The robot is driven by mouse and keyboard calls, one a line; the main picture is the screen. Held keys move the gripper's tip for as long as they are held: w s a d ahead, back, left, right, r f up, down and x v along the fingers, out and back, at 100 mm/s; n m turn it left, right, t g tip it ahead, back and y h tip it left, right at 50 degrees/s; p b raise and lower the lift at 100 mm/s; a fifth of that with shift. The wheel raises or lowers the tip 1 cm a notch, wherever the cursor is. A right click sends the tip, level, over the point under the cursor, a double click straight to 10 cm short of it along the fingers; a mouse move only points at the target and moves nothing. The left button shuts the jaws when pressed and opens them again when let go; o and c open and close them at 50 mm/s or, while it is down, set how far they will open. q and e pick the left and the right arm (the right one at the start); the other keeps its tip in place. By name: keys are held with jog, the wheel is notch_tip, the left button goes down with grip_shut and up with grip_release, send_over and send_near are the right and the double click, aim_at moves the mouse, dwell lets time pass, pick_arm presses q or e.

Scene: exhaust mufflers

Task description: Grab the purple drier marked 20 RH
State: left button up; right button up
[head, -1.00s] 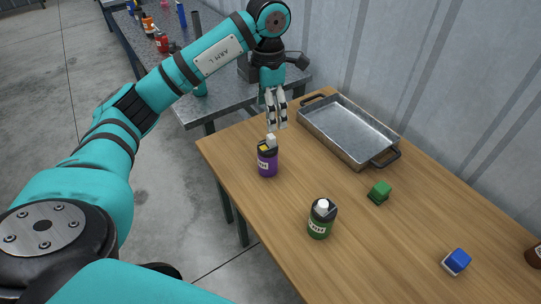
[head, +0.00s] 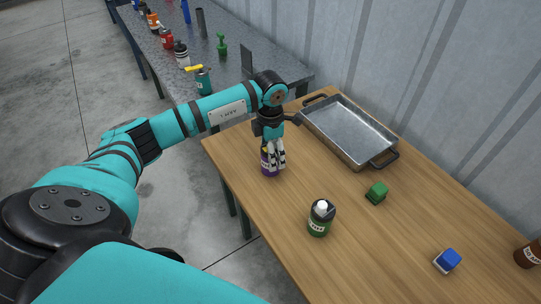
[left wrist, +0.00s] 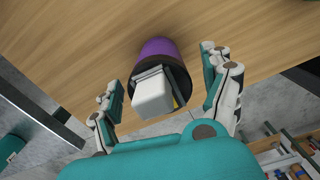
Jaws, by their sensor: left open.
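The purple drier (head: 267,163) stands upright near the left edge of the wooden table (head: 330,215). In the head view my left gripper covers much of it, and its marking cannot be read. In the left wrist view the drier (left wrist: 158,50) shows purple with a black top and a white cap, between the two spread fingers. My left gripper (head: 276,166) is open, pointing down, with its fingers around the drier; it also shows in the left wrist view (left wrist: 165,100). A visible gap lies between the fingers and the drier there. My right gripper is not in view.
A metal tray (head: 350,130) lies at the back. A brown bottle (head: 528,254) is at the right. A grey bench (head: 232,88) holds several items.

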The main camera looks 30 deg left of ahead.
pick_arm(q)
jog(key=c, duration=1.3)
jog(key=shift+c, duration=0.2)
